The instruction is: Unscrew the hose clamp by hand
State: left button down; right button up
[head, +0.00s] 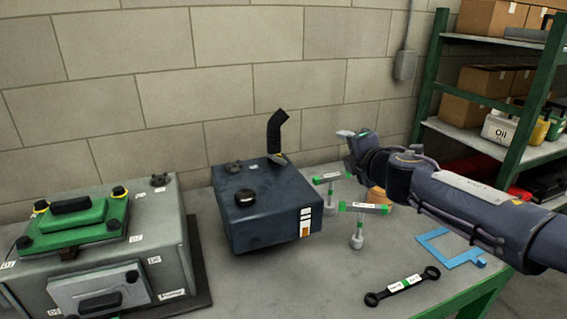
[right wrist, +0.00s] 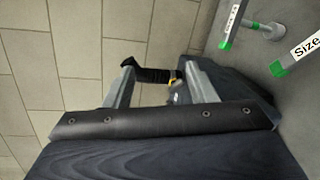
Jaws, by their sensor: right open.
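A dark blue tank (head: 262,205) stands on the workbench. A black bent hose (head: 277,132) rises from its back right corner. The hose clamp (head: 281,158) sits around the hose's foot; its yellow part is small here. In the right wrist view the hose (right wrist: 152,75) and the clamp's yellow part (right wrist: 172,82) show beyond and between my fingers. My right gripper (head: 345,134) is open and empty, to the right of the hose and apart from it in the head view. The right wrist view shows its two spread fingers (right wrist: 160,88). My left gripper is not in view.
Two T-handled tools (head: 360,208) stand right of the tank, by an orange object (head: 378,196). A black spanner (head: 402,287) and a blue frame (head: 447,251) lie at the right. A green shelf (head: 431,84) stands behind my right arm.

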aim_at(282, 159)
jog(key=w+a+f+n+g+y, duration=0.1)
jog(key=w+a+f+n, duration=0.1)
jog(key=a+n, duration=0.1)
jog(key=w+a+f+n+g+y, duration=0.1)
jog(key=w+a+f+n, duration=0.1)
jog(key=a+n, duration=0.1)
jog(key=w+a+f+n+g+y, duration=0.1)
jog(key=w+a+f+n, duration=0.1)
jog(key=a+n, duration=0.2)
jog(key=shift+n+y, duration=0.3)
jog(key=shift+w+a+f+n, duration=0.2)
jog(key=shift+a+f+n, duration=0.1)
jog(key=p+x, duration=0.1)
jog(key=x, duration=0.6)
jog(key=shift+w+a+f+p, duration=0.1)
jog(key=shift+w+a+p, duration=0.1)
jog(key=shift+a+p, duration=0.1)
jog(key=shift+d, duration=0.1)
jog(key=shift+c, duration=0.4)
